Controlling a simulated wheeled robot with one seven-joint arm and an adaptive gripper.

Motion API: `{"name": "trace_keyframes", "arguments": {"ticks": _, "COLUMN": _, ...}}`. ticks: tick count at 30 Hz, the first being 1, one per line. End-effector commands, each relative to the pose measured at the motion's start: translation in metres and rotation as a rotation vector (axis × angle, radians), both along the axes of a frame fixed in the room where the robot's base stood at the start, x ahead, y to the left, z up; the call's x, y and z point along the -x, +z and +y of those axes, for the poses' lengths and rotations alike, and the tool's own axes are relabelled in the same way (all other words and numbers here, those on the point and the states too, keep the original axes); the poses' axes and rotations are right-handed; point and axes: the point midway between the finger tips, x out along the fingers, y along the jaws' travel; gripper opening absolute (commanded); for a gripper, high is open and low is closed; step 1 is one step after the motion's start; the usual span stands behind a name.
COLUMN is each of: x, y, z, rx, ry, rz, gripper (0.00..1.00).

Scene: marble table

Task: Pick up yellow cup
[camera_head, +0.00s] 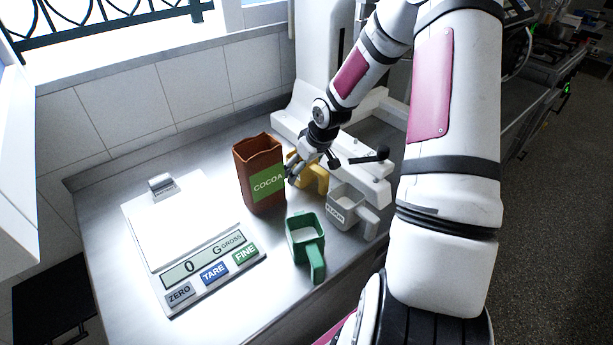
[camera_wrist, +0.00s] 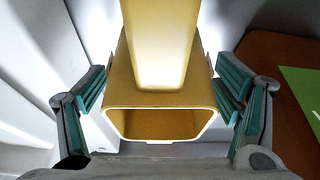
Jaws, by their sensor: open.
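The yellow cup (camera_head: 316,180) stands on the metal table between the brown cocoa bag and the white flour cup, partly hidden by my gripper (camera_head: 306,174). In the wrist view the yellow cup (camera_wrist: 160,95) fills the middle, with its open rim facing the camera and its handle at the top. My gripper (camera_wrist: 160,100) is open, with one finger on each side of the cup. The right finger is very close to the cup wall; I cannot tell whether it touches.
The brown cocoa bag (camera_head: 258,158) stands just left of the gripper. The white flour cup (camera_head: 344,212) and green cup (camera_head: 304,240) stand nearer the front. A scale (camera_head: 193,262) lies at left. A white machine (camera_head: 300,118) stands behind on the table (camera_head: 105,215).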

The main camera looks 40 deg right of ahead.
Motion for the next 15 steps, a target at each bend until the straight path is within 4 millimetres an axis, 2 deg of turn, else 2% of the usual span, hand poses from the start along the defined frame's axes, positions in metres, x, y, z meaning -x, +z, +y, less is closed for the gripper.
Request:
{"name": "trace_keyframes", "arguments": {"ticks": 4, "x": 0.0003, "y": 0.0009, "z": -0.0004, "rx": 0.001, "ry": 0.000, "rz": 0.000, "gripper": 0.83}}
{"name": "trace_keyframes", "arguments": {"ticks": 5, "x": 0.0003, "y": 0.0009, "z": -0.0004, "rx": 0.001, "ry": 0.000, "rz": 0.000, "gripper": 0.79}}
{"name": "trace_keyframes", "arguments": {"ticks": 12, "x": 0.0005, "y": 0.0010, "z": -0.0005, "rx": 0.001, "ry": -0.001, "rz": 0.000, "gripper": 0.25}}
{"name": "trace_keyframes", "arguments": {"ticks": 15, "x": 0.0003, "y": 0.0013, "z": -0.0005, "rx": 0.001, "ry": 0.000, "rz": -0.001, "gripper": 0.25}}
